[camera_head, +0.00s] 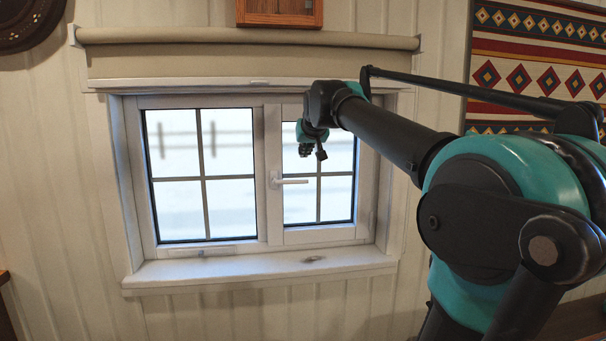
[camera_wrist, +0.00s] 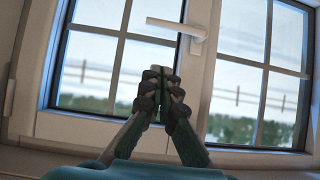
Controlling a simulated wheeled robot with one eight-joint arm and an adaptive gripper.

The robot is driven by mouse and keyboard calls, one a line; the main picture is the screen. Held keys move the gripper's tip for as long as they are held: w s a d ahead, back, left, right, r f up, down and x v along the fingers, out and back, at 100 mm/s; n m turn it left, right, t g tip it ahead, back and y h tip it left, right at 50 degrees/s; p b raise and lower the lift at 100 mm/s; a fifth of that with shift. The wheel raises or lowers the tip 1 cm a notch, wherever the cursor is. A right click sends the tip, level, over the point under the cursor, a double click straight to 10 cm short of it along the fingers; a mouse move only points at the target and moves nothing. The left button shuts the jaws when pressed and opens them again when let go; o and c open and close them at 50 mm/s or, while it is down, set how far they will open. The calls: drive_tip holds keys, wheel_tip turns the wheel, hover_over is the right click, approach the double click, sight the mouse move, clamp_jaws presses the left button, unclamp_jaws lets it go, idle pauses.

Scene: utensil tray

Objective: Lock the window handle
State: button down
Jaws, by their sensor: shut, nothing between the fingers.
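The white window handle (camera_head: 290,181) is on the window's middle upright in the head view, its lever lying about level and pointing right. In the wrist view, which appears turned over, the handle (camera_wrist: 180,28) is near the top with its lever pointing left. My gripper (camera_head: 311,153) is above the lever in the head view, in front of the right pane. In the wrist view, my gripper's fingertips (camera_wrist: 164,75) are together and empty, apart from the handle in the picture. The exact depth gap to the handle cannot be told.
The white window frame (camera_head: 265,150) surrounds the panes. A sill (camera_head: 260,270) juts out below, and a rolled blind (camera_head: 245,38) hangs above. A patterned textile (camera_head: 540,60) hangs at the right. Space in front of the left pane is clear.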

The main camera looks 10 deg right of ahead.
idle(0.3)
drive_tip(key=s+f+x, duration=0.1)
drive_tip(key=f+x, duration=0.1)
drive_tip(key=x, duration=1.1)
drive_tip(key=shift+s, duration=0.35)
drive_tip(key=shift+f, duration=0.2)
drive_tip(key=shift+f+y, duration=0.15)
drive_tip(key=shift+y, duration=0.15)
